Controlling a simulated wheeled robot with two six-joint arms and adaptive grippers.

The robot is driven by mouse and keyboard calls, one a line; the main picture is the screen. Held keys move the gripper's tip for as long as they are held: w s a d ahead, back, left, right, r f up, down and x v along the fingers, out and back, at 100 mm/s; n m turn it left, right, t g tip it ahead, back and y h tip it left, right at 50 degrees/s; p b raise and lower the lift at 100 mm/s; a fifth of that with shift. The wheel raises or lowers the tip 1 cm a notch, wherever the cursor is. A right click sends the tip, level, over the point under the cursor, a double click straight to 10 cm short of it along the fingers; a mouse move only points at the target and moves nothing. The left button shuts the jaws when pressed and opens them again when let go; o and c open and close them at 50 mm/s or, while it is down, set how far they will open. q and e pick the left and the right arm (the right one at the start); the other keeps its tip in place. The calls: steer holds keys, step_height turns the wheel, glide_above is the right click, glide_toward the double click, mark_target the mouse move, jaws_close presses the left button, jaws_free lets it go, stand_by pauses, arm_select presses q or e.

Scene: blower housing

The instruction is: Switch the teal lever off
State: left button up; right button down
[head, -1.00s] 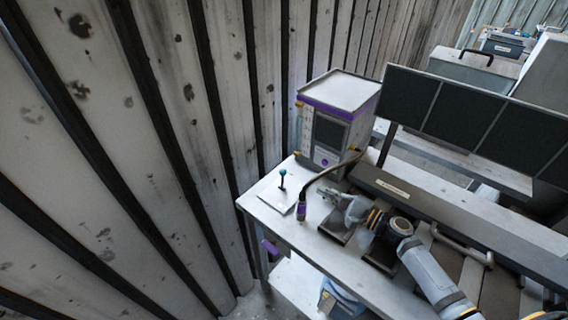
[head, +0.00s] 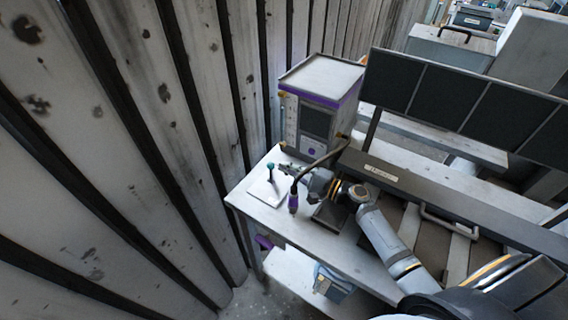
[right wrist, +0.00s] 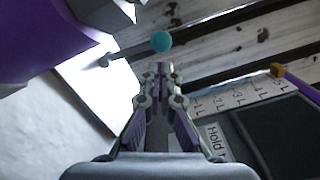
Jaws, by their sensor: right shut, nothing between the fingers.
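The teal lever (head: 270,167) is a dark stick with a teal ball on top, standing on a pale plate (head: 266,191) at the left end of the table. In the right wrist view its teal ball (right wrist: 161,42) is just beyond the fingertips, and its stick runs off to the left. My right gripper (head: 287,169) is shut and empty, close to the right of the lever. In the right wrist view the shut fingertips (right wrist: 157,70) point at the ball, with a small gap seeming to remain. My left gripper is not in view.
A purple-tipped tool on a dark curved cable (head: 293,202) stands in front of my right gripper; a purple part (right wrist: 45,35) looms large in the right wrist view. A white and purple box with a screen (head: 318,105) stands behind. A ribbed wall (head: 150,150) is left of the table.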

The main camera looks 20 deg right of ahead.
mark_target(272, 169)
steer(key=shift+w+a, duration=0.4)
steer(key=shift+w, duration=0.05)
steer(key=a+n+b, duration=0.1)
steer(key=n+b, duration=0.1)
steer(key=s+a+n+b, duration=0.1)
steer(key=n+b, duration=0.1)
steer(key=b, duration=0.1)
steer(key=shift+s+f, duration=0.1)
steer(key=shift+s, duration=0.05)
steer(key=shift+s+a+r+b, duration=0.15)
steer(key=shift+s+r+b, duration=0.05)
steer(key=shift+b, duration=0.1)
steer(key=shift+s+a+r, duration=0.1)
steer(key=shift+a+r, duration=0.05)
steer(key=shift+r, duration=0.05)
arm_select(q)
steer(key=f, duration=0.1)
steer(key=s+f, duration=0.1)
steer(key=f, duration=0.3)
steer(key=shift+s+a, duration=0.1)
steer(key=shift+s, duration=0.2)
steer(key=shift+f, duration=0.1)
